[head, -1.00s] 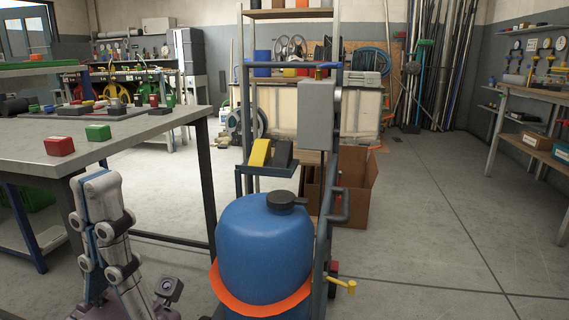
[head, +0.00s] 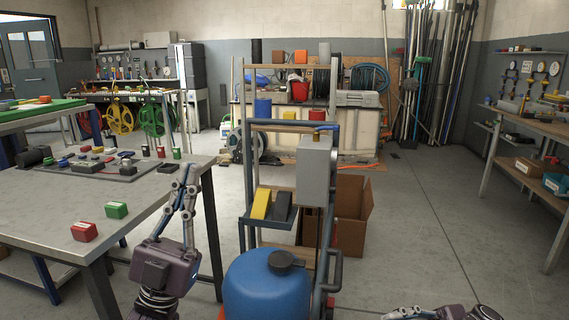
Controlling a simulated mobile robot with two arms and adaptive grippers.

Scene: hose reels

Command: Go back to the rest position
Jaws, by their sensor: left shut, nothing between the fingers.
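My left gripper (head: 189,168) stands in front of the work table's right end, fingers pointing up. Its fingers are together with nothing between them. It is to the left of the blue tank (head: 268,290) and apart from it. Part of my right gripper (head: 400,312) shows at the bottom edge, right of the tank. Most of it is cut off, so its jaws cannot be judged.
The work table (head: 40,205) at left holds a red block (head: 84,232), a green block (head: 116,210) and small parts. A cart frame with a grey box (head: 314,157) stands ahead, a cardboard box (head: 352,205) behind it. The floor at right (head: 430,220) is clear.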

